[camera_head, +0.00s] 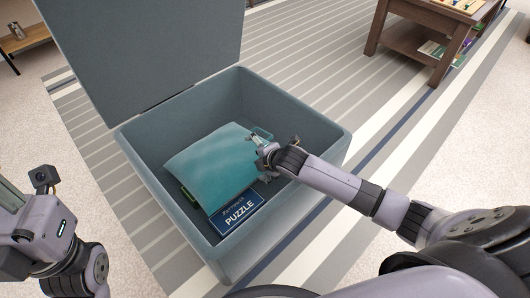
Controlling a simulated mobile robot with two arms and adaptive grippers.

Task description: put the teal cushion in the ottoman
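The teal cushion (210,163) lies tilted inside the blue-grey ottoman (136,150), whose lid (145,45) stands open at the back. The cushion rests over other things in the box. My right gripper (257,141) reaches into the box and is at the cushion's right edge. Its fingers are small and partly hidden, so I cannot tell whether they grip the cushion or only lie beside it. My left gripper (12,200) is at the left picture edge, outside the ottoman and away from the cushion. Its fingers are largely cut off.
A dark blue puzzle box (237,212) lies in the ottoman under the cushion's front edge. A green item (187,194) peeks out at the cushion's left. A brown wooden table (405,38) stands at the back right. The striped rug (320,60) around the ottoman is largely clear.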

